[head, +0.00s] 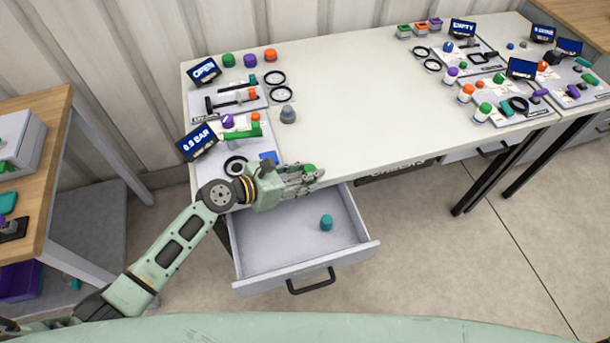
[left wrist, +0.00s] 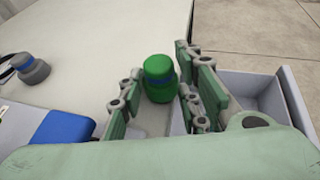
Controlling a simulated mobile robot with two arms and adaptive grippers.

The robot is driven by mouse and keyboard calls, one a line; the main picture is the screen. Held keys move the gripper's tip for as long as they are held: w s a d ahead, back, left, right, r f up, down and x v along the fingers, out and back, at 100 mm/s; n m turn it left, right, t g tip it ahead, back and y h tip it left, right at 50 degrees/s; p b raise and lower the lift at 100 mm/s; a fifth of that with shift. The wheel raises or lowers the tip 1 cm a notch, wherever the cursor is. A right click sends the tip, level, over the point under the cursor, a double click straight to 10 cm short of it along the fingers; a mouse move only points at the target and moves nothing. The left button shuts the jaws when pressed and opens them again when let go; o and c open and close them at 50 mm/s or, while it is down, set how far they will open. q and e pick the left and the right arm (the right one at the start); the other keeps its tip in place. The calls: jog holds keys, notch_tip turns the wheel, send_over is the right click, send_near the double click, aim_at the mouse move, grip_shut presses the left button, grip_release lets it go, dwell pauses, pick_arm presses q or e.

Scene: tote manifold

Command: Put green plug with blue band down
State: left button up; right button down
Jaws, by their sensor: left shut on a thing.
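The green plug with blue band (left wrist: 159,80) is upright between the fingers of my left gripper (left wrist: 158,104) in the left wrist view, its green top and blue band showing. In the head view, the green top of the plug (head: 309,168) shows at the fingertips of my left gripper (head: 306,178), near the table's front edge and behind the open drawer. My left gripper is shut on the plug. I cannot tell whether the plug's underside touches the table. My right gripper is not in view.
The open drawer (head: 262,262) below the table edge holds a teal plug (head: 326,222). Boards with screens and parts stand at the table's left end, with a grey plug (head: 288,114) beside them. The middle of the white table (head: 370,100) is clear.

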pick_arm(q)
jog(key=shift+f, duration=0.2)
jog(key=shift+f, duration=0.2)
jog(key=o, duration=1.2)
jog(key=shift+c, duration=0.2)
